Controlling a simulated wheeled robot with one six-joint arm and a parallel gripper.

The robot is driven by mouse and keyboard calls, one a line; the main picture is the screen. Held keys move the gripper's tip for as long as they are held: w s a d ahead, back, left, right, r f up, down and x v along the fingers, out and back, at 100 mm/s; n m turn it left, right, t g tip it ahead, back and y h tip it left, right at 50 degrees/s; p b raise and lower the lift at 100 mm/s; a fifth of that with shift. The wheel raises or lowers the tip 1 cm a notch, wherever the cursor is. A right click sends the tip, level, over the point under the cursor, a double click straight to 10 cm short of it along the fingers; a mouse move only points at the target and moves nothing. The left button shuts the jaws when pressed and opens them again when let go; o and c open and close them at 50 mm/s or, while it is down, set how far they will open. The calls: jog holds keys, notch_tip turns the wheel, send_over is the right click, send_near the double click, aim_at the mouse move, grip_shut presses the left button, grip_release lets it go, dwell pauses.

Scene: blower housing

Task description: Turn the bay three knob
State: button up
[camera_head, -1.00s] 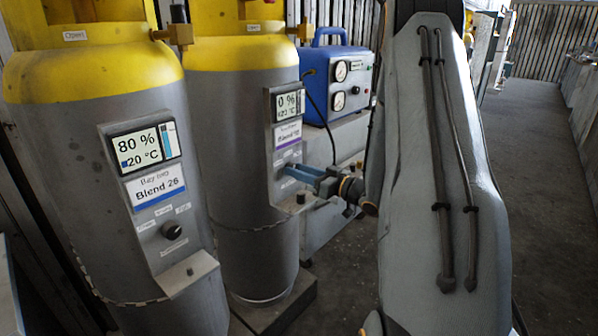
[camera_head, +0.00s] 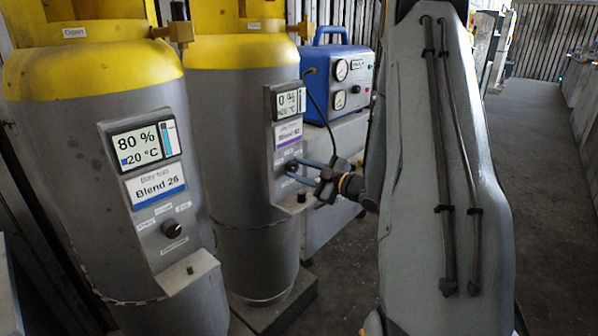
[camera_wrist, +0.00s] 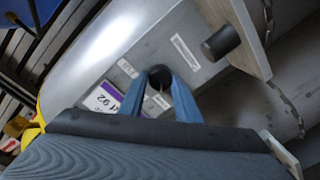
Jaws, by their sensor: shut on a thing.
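The right-hand grey cylinder (camera_head: 228,130) with a yellow top carries a panel with a 0 % display (camera_head: 288,102) and a purple-striped label (camera_head: 288,135). A small dark knob (camera_wrist: 160,76) sits on this panel, below the label. My gripper (camera_head: 292,171) reaches it from the right, with its two blue fingers one above the other. In the wrist view my gripper (camera_wrist: 160,84) has a finger on each side of the knob and is shut on it. The fingers partly hide the knob in the head view. The bay number on this panel is not readable.
The left cylinder (camera_head: 95,150) has a similar panel reading 80 % and its own dark knob (camera_head: 173,229). A shelf with a post (camera_wrist: 222,42) juts out near my fingers. A blue gauge box (camera_head: 338,80) stands behind. The aisle (camera_head: 545,170) at right is clear.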

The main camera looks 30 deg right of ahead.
jog(key=shift+n, duration=0.6)
jog(key=o, duration=1.1)
jog(key=shift+c, duration=0.2)
jog(key=v, duration=0.7)
jog(key=shift+s, duration=0.4)
jog(key=shift+d, duration=0.1)
